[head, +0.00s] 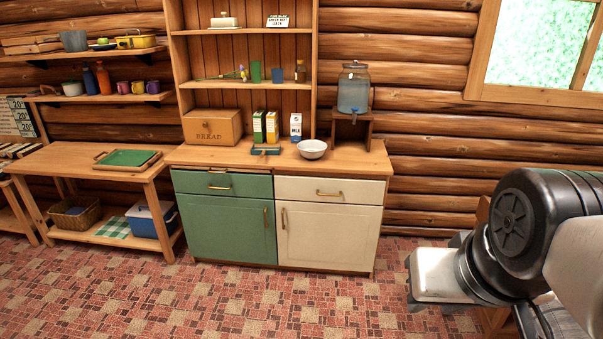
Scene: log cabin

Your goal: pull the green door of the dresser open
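The dresser (330,258) stands against the log wall in the middle of the head view. Its green door (228,228) is the lower left front panel and looks shut. A vertical brass handle (265,219) sits near the door's right edge. A green drawer (240,186) with a brass pull is above it. My arm comes in from the right edge. The pale block at its end, apparently my gripper (437,275), is right of the dresser and well apart from the green door.
A cream door (327,239) and cream drawer (329,190) adjoin the green ones. The counter holds a bread box (212,128), cartons, a white bowl (312,149) and a drink dispenser (354,90). A wooden table (80,165) stands left. The patterned floor before the dresser is clear.

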